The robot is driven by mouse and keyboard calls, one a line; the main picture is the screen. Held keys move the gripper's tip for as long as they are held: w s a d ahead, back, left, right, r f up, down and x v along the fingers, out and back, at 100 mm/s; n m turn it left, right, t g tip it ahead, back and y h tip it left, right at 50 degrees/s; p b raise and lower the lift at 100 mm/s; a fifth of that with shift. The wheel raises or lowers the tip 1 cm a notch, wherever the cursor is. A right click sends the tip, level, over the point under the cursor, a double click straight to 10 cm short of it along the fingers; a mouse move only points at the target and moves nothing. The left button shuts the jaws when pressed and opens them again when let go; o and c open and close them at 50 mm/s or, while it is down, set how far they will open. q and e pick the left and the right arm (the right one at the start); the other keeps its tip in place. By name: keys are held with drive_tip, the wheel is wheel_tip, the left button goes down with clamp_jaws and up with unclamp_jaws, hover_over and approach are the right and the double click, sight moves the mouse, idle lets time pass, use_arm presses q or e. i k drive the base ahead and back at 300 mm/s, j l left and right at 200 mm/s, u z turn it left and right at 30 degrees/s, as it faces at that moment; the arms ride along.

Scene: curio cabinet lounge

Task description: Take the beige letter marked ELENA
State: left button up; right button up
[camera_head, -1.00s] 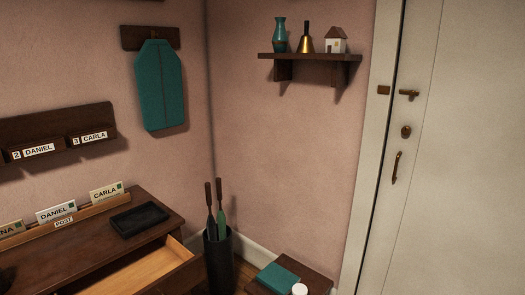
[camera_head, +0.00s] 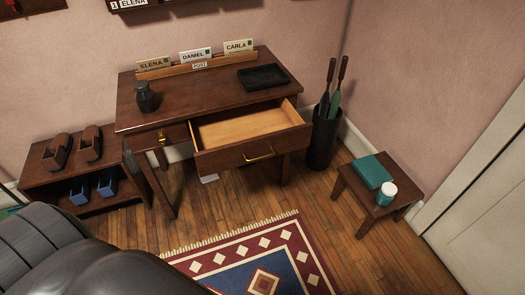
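The beige letter marked ELENA (camera_head: 152,64) stands upright at the left end of a wooden rack labelled POST (camera_head: 178,76), at the back of the dark wooden desk (camera_head: 215,91). Beside it in the same rack stand a white letter marked DANIEL (camera_head: 195,55) and a cream letter marked CARLA (camera_head: 238,46). The ELENA letter's lower edge is hidden by the rack's front. Neither of my grippers shows in the head view.
The desk's right drawer (camera_head: 235,128) is pulled open and looks empty. A dark jar (camera_head: 146,97) and a black tray (camera_head: 263,77) are on the desk. A dark armchair (camera_head: 60,255) fills the lower left. A small side table (camera_head: 385,205) stands right; patterned rug (camera_head: 240,270) lies in front.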

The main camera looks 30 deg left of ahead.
sight(162, 61)
drive_tip(key=u, duration=1.65)
drive_tip(key=i+j+z, duration=0.2)
drive_tip(key=z, duration=0.25)
drive_tip(key=i+j+z, duration=0.15)
drive_tip(key=j+z, duration=0.3)
drive_tip(key=i+j+z, duration=0.1)
drive_tip(key=j+z, duration=0.15)
drive_tip(key=z, duration=0.2)
